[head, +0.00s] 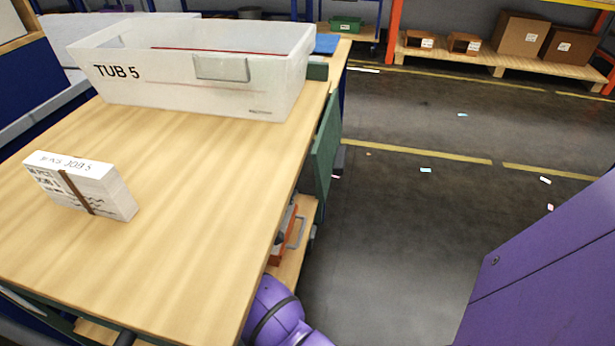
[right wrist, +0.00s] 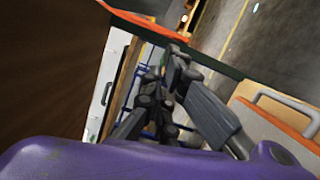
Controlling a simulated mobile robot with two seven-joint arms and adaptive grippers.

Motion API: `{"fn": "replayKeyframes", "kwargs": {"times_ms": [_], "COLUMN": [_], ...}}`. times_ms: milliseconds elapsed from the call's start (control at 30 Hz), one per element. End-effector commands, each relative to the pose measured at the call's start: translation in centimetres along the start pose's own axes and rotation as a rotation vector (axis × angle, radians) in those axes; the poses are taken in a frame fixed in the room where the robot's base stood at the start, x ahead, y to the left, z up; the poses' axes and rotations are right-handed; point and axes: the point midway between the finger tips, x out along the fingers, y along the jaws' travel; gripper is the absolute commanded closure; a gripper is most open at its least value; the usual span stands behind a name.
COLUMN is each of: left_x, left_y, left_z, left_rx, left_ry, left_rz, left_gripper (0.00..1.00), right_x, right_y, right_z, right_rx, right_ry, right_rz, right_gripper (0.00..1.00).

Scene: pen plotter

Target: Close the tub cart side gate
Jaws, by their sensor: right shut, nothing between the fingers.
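The cart has a wooden top (head: 190,240). A green panel (head: 326,150), which looks like the side gate, stands at its right side in the head view. The panel is seen nearly edge-on, so its exact angle is hard to tell. My right gripper (right wrist: 170,65) shows only in the right wrist view, its dark fingers shut and empty. It is low, below a dark wooden surface, near a green bar. I cannot tell whether it touches anything. My left gripper is in neither view.
A translucent tub marked TUB 5 (head: 200,85) and a banded paper stack (head: 80,185) sit on the top. An orange item with a grey handle (head: 292,235) lies on a lower shelf. Floor (head: 400,230) right of the cart is mostly open. Boxes (head: 520,33) stand on the back rack.

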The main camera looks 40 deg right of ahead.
Motion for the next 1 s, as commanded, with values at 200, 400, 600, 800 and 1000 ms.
{"fn": "replayKeyframes", "kwargs": {"times_ms": [200, 400, 600, 800, 1000], "left_x": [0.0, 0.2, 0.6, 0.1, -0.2], "left_y": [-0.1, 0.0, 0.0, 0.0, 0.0], "left_z": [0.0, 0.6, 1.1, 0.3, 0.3], "left_rx": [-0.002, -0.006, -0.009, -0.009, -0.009], "left_ry": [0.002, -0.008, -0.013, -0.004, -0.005], "left_rz": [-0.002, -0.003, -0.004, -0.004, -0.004], "left_gripper": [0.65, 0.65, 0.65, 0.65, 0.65], "right_x": [1.6, 5.7, 9.9, 10.7, 10.9], "right_y": [0.6, 0.7, 0.6, 0.7, 0.6], "right_z": [-0.3, -0.2, -0.2, 2.5, 3.6], "right_rx": [0.0, 0.001, 0.0, 0.0, 0.0], "right_ry": [-0.008, -0.009, -0.008, -0.006, -0.004], "right_rz": [0.015, 0.015, 0.014, 0.011, 0.011], "right_gripper": [1.0, 1.0, 1.0, 1.0, 1.0]}}
